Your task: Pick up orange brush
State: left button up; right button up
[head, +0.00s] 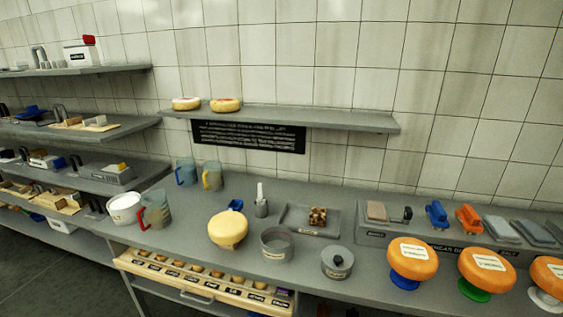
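The orange brush (469,219) lies on a raised grey ledge (374,239) on the right side of the counter in the head view. It is small and its bristles cannot be made out. A similar blue brush (437,214) lies just left of it, apart from it. Neither of my grippers shows in this view.
Several orange cheese wheels on coloured stands, such as this one on a blue base (413,258), stand in front of the ledge. Grey blocks (502,230) lie right of the brush. A yellow cheese (228,230), a tray (298,231) and pots (278,244) stand left on the counter.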

aim_at(468, 219)
jog(key=z, duration=1.4)
jog(key=l, duration=0.35)
jog(key=i+l+z, duration=0.15)
jog(key=l, duration=0.2)
